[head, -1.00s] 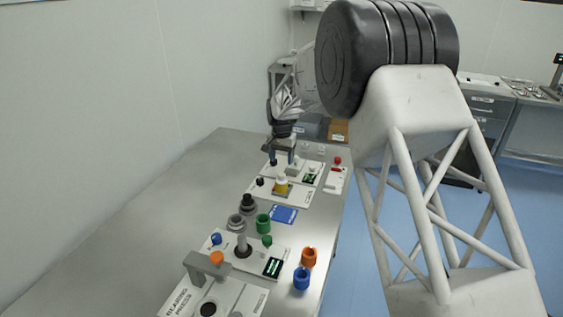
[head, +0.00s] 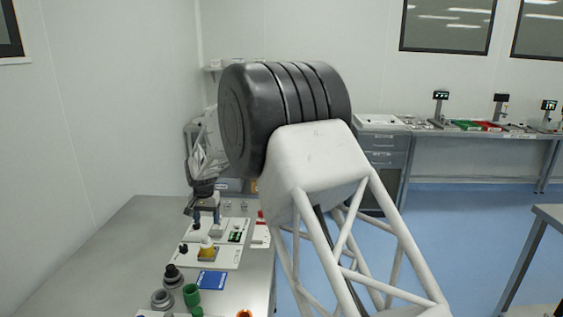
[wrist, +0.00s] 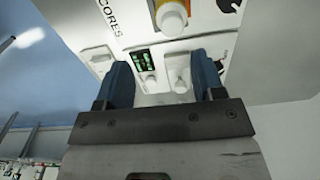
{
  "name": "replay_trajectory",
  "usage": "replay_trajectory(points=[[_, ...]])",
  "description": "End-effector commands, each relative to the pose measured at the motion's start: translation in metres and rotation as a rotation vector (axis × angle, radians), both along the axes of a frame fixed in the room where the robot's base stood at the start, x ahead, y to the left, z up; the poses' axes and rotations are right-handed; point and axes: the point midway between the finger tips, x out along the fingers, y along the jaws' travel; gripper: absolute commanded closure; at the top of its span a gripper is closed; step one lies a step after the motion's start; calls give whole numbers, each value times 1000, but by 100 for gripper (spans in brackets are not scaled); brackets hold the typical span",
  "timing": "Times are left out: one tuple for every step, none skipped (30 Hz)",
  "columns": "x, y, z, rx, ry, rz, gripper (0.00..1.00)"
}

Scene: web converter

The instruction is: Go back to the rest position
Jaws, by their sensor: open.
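My gripper (head: 206,222) hangs fingers down over the far end of the steel table, above a white panel (head: 222,256). In the wrist view my gripper (wrist: 162,78) has its two blue fingers wide apart, with nothing held between them. Beyond the fingers the wrist view shows a white knob (wrist: 180,80) and a small green-lit display (wrist: 142,60) on the panel. I cannot tell how far the fingertips are from the panel. Part of my arm is hidden behind my own large black joint.
A yellow and white cylinder (head: 207,249) stands on the panel. Nearer are a blue card (head: 212,281), dark and grey rings (head: 162,299) and a green cup (head: 192,295). The table's left side (head: 95,260) is bare. A bench with trays (head: 480,127) stands at the back right.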

Motion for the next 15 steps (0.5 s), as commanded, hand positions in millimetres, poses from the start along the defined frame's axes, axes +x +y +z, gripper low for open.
replay_trajectory(points=[[-2,-8,9,3,-5,-2,38],[-3,-14,13,3,-6,-2,38],[-6,-21,19,4,-8,-2,38],[-8,-28,25,6,-11,-2,38],[-10,-35,30,6,-12,-2,38],[-13,-45,37,8,-15,-3,38],[-16,-53,43,9,-18,-3,38],[-19,-60,49,10,-20,-3,38],[-23,-71,57,12,-24,-3,38],[-27,-79,62,12,-26,-2,38],[-30,-87,68,13,-28,-3,38],[-35,-98,75,14,-31,-4,38],[-39,-105,80,15,-33,-3,38],[-43,-113,85,15,-36,-3,38],[-48,-124,92,16,-39,-3,38]])
